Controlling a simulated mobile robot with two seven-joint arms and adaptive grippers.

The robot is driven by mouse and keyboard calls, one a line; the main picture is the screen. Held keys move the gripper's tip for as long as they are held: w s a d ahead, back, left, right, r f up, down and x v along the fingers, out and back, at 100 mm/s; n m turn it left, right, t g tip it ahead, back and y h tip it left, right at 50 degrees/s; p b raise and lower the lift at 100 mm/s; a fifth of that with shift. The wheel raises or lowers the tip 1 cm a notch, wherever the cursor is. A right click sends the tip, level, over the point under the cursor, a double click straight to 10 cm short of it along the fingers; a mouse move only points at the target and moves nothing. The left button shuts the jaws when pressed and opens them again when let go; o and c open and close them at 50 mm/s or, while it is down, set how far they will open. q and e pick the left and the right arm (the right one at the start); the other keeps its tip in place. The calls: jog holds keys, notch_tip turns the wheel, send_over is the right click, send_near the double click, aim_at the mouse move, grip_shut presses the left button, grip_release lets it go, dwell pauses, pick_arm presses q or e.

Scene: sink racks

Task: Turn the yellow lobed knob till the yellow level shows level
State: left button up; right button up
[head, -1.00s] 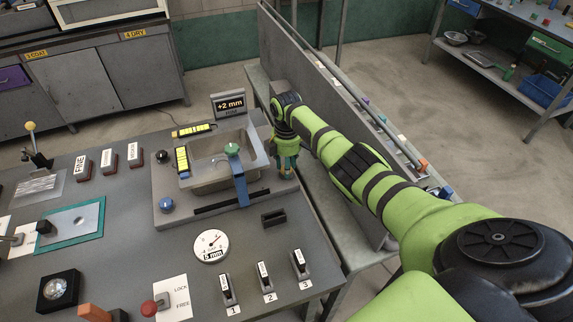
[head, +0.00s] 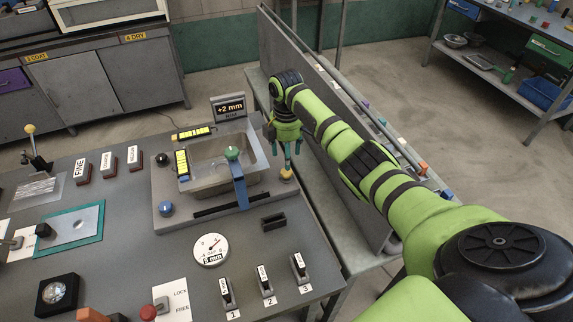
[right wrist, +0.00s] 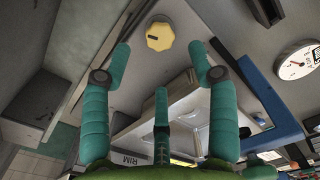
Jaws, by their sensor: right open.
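The yellow lobed knob (head: 286,174) sits at the right end of the sink panel; the right wrist view shows its face and dark mark (right wrist: 160,36). My right gripper (head: 287,160) is open and empty just above and behind the knob, its fingers apart from it. In the right wrist view the spread fingertips (right wrist: 160,48) lie either side of and below the knob. One yellow level (head: 192,131) lies along the sink's back edge and another (head: 182,161) along its left side. Their bubbles are too small to read. My left gripper is not in view.
The display (head: 229,107) behind the sink reads +2 mm. A blue knob (head: 166,208) is at front left and a dial gauge (head: 211,250) in front. A grey partition (head: 320,110) stands close behind my right arm.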

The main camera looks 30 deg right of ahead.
notch_tip(320, 180, up, 5)
jog(key=shift+r, duration=0.1)
jog(key=shift+s, duration=0.1)
dwell(0.6)
